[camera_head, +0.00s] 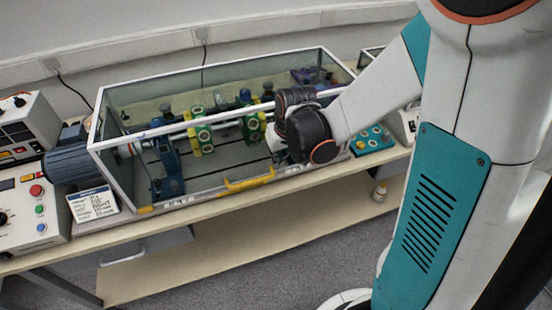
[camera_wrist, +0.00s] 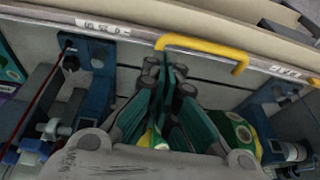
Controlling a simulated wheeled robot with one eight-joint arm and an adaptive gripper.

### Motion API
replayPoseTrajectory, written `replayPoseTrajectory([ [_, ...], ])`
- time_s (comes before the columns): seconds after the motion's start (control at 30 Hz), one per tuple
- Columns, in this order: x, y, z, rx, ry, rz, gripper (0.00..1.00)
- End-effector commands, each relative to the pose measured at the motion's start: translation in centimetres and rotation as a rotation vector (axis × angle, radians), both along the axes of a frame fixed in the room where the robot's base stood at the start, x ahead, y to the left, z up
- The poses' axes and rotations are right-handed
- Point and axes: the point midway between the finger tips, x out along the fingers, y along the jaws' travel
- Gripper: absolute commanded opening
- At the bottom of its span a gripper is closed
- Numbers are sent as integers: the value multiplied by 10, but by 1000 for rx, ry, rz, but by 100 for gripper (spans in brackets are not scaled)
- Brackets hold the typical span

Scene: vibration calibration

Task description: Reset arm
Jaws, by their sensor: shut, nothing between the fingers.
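My gripper (camera_wrist: 168,82) is shut and empty in the wrist view. Its green-sided fingers meet near the middle of the picture, over the inside of the glass-walled test rig. In the head view my arm reaches in from the right, and my dark wrist hangs over the right half of the rig (camera_head: 118,178). The fingertips are hard to make out there. The rig's yellow handle (camera_head: 249,183) is on its front edge, and it also shows beyond my fingertips in the wrist view (camera_wrist: 200,47). Green and yellow discs (camera_head: 203,134) sit on the shaft, partly under my gripper.
Blue bearing stands (camera_head: 167,165) rise inside the rig, and one shows left of my fingers (camera_wrist: 97,85). The rig's frame edges surround my gripper. A blue motor (camera_head: 72,163) and control boxes (camera_head: 30,210) stand at left. A teal tray (camera_head: 372,140) lies at right.

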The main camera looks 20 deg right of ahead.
Motion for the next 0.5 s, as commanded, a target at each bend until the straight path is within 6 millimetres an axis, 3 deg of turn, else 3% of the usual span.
replayPoseTrajectory([
  [0.03, -5, -1, 13, 0, 0, 0, 0],
  [0.2, -16, -2, 41, 0, 0, 0, 0],
  [0.5, -27, -3, 65, 1, -1, 0, 0],
])
